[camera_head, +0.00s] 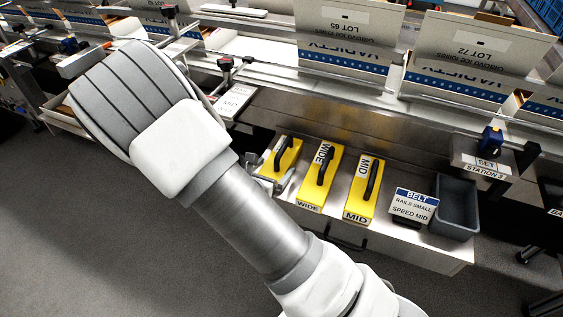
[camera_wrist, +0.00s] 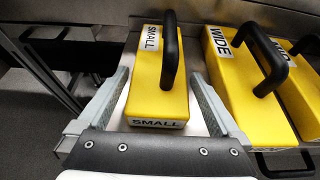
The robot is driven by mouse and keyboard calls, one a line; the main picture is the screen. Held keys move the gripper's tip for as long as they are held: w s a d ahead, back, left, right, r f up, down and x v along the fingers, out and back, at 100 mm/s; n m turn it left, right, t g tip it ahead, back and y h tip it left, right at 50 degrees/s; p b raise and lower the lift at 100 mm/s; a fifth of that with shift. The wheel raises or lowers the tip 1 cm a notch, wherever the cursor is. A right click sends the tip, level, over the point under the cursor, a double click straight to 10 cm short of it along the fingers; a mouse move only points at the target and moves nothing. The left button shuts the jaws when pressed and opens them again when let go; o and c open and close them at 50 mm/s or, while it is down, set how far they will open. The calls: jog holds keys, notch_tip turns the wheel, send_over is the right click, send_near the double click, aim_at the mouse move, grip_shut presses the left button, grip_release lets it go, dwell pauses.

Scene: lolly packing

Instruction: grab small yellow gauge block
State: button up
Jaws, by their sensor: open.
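The small yellow gauge block (camera_wrist: 178,98) has a black handle and SMALL labels on its top and front end. In the wrist view it lies between the two open fingers of my gripper (camera_wrist: 160,95), with a gap visible on both sides. In the head view the small block (camera_head: 287,155) is the leftmost of the yellow blocks on the bench. My gripper (camera_head: 277,177) is there at its near end, partly hidden by my arm.
The WIDE block (camera_head: 318,180) stands close to the right, then the MID block (camera_head: 361,192). A belt sign (camera_head: 413,204) and an empty grey bin (camera_head: 457,213) are farther right. The conveyor rail (camera_head: 330,85) runs behind the bench.

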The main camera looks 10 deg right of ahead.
aim_at(284, 155)
jog(key=b+x, duration=0.1)
jog(key=x, duration=0.3)
jog(key=shift+w, duration=0.1)
grip_shut()
dwell(0.3)
